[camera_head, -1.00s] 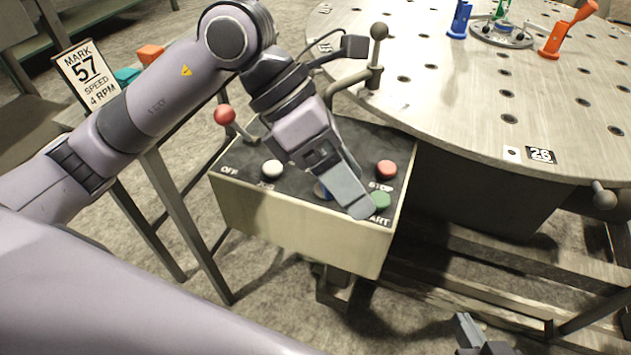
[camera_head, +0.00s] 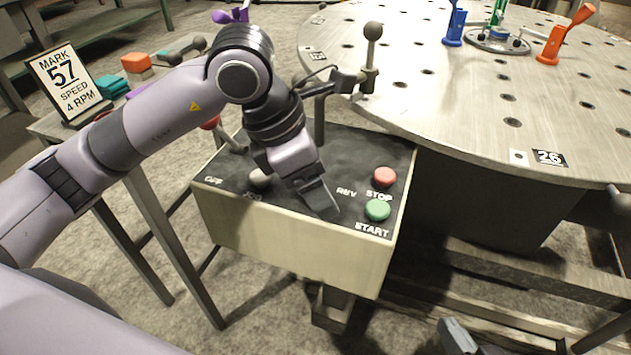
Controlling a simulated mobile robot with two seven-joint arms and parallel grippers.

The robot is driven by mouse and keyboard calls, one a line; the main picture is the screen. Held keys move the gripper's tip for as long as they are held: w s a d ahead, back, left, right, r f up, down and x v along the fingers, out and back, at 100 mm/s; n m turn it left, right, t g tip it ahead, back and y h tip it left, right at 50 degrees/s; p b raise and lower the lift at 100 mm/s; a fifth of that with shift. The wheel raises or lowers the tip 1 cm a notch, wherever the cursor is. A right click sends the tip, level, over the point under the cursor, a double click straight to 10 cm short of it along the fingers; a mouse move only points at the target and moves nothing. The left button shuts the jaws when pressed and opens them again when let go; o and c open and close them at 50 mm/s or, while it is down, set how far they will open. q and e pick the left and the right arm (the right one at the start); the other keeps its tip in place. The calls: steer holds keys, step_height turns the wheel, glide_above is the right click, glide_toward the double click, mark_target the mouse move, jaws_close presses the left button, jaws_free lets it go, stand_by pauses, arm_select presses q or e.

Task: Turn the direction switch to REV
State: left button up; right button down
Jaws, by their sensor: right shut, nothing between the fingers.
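The control box (camera_head: 285,245) carries a dark panel with a REV label (camera_head: 346,191). My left gripper (camera_head: 322,203) comes in from the left and points down at the panel, just left of that label. Its fingers show edge-on, so their gap cannot be made out. The direction switch is hidden behind this gripper, and so is its setting; whether the fingers touch it cannot be told. My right gripper (camera_head: 460,336) shows only in part at the bottom edge, shut and empty, well away from the box.
A green START button (camera_head: 377,210) and a red STOP button (camera_head: 385,177) lie right of the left gripper. A white button (camera_head: 260,178) and a red-knobbed lever (camera_head: 232,143) are to its left. The round perforated table (camera_head: 470,110) stands behind, with a ball-topped post (camera_head: 372,50) at its edge.

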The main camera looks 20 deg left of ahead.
arm_select(q)
steer(key=c, duration=1.1)
steer(key=shift+o, duration=0.3)
steer(key=shift+m, duration=0.3)
arm_select(e)
steer(key=shift+f, duration=0.1)
arm_select(q)
steer(key=shift+w+m+g+h+b, duration=0.1)
steer(key=shift+m+g+h+b, duration=0.25)
steer(key=shift+m, duration=0.55)
steer(key=m+g+b, duration=0.1)
steer(key=m, duration=0.3)
steer(key=shift+w+g, duration=0.1)
steer(key=shift+g, duration=0.25)
steer(key=m+g, duration=0.1)
steer(key=m, duration=0.3)
steer(key=shift+w, duration=0.1)
steer(key=shift+m+g, duration=0.9)
steer(key=shift+m, duration=0.8)
arm_select(e)
steer(key=shift+w+a+f+y, duration=0.1)
steer(key=shift+w+a+y, duration=0.15)
steer(key=shift+a+y, duration=0.5)
arm_select(q)
steer(key=shift+y, duration=0.45)
arm_select(e)
steer(key=shift+a, duration=0.15)
